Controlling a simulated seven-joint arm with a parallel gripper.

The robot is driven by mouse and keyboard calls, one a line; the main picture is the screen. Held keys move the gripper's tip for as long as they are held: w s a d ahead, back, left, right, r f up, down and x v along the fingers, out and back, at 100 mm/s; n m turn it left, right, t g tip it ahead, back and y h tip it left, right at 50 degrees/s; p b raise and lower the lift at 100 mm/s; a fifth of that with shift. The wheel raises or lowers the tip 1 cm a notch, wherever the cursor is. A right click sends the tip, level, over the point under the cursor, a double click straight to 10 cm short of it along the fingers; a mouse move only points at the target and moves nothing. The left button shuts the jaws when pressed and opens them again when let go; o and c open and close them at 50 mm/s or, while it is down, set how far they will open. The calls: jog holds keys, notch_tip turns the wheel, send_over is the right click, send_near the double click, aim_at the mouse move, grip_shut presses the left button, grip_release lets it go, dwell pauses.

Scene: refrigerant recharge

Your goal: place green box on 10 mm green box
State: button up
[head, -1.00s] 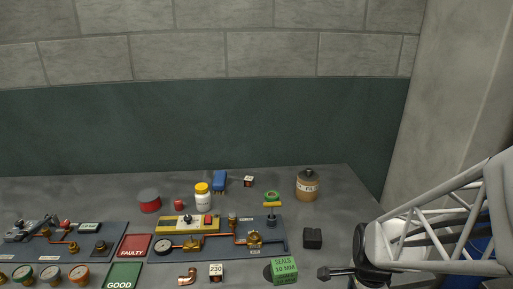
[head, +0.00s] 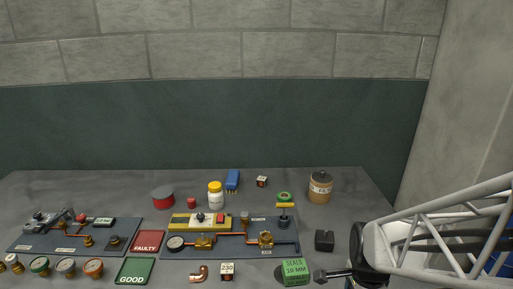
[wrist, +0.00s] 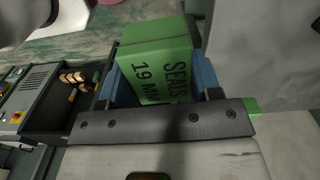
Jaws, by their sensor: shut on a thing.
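My gripper (wrist: 158,78) is shut on a green box (wrist: 155,60) in the wrist view. The box sits between two blue finger pads, and its printed label reads "SEALS 19 MM", partly cut off. Another small green patch shows at the gripper's right edge; I cannot tell what it belongs to. In the head view, the green box marked "SEALS 10 MM" (head: 294,268) stands at the table's front, right of centre. I cannot make out my gripper's fingers or the held box in the head view.
A dark block (head: 324,240) is behind and right of the 10 mm box. A pipe-fitted board (head: 288,244) lies behind it, and a copper elbow (head: 199,273) and a "230" block (head: 227,271) stand to its left. A brown jar (head: 320,188) stands at the back right.

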jog(key=s+a+r+n, duration=0.1)
jog(key=a+r+n, duration=0.2)
jog(key=a, duration=0.7)
jog(key=shift+a+r+n, duration=0.15)
jog(key=shift+r+n, duration=0.25)
jog(key=shift+r, duration=0.2)
send_over(295, 266)
jog(key=shift+f, duration=0.75)
dwell(0.5)
jog(key=shift+f, duration=1.75)
jog(key=shift+f, duration=0.2)
